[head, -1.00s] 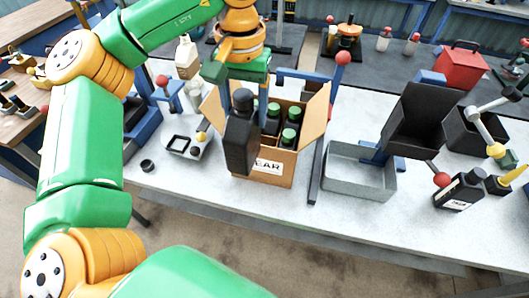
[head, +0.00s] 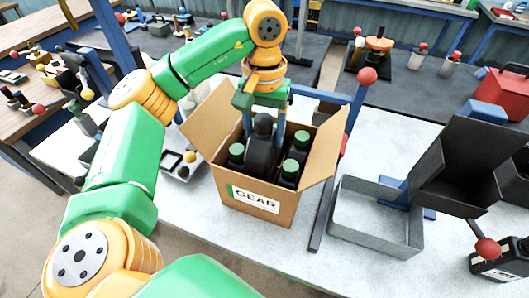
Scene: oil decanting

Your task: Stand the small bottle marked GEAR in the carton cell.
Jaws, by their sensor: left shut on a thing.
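A black bottle (head: 261,152) with a black cap is between the blue fingers of my left gripper (head: 264,124). It looks upright, among green-capped bottles (head: 300,145) in the open carton (head: 225,180). The carton's front bears a GEAR label (head: 257,200). The bottle's lower end is hidden behind the carton's front wall, so I cannot tell whether it touches the cell floor. No marking on the bottle itself is readable. My right gripper is out of view.
The carton's flaps (head: 324,145) stand spread on both sides. A grey open tray (head: 372,225) and a black bin (head: 467,165) stand to the right. A red-knobbed blue post (head: 360,100) rises close behind the carton's right flap. Another black bottle (head: 497,268) is at far right.

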